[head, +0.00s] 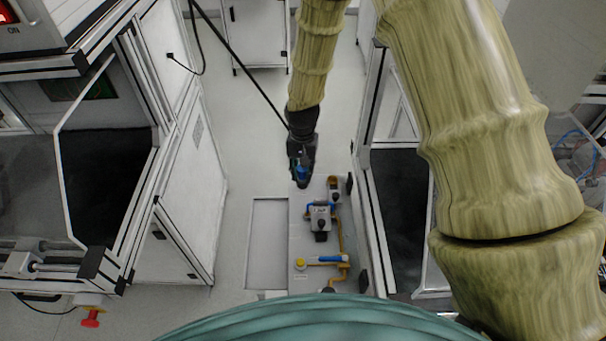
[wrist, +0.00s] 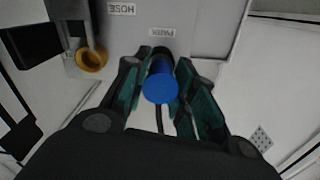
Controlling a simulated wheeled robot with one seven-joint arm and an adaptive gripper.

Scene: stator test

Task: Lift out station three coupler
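In the wrist view a dark plug with a round blue end (wrist: 160,86) stands between the two green-padded fingers of my gripper (wrist: 162,75). The fingers lie against its sides and look shut on it. The plug's far end is at the edge of a grey panel, below a small printed label; whether it is seated there is hidden. In the head view my gripper (head: 302,174) is at the far end of the grey station board (head: 299,222), with a bit of blue between its fingers. No marking shows which station is number three.
A yellow ring fitting (wrist: 92,59) sits beside the "HOSE" label, left of my gripper. On the board are a grey block with a blue part (head: 320,216), a blue-handled valve (head: 327,259) and a yellow knob (head: 300,264). Framed cabinets stand on both sides.

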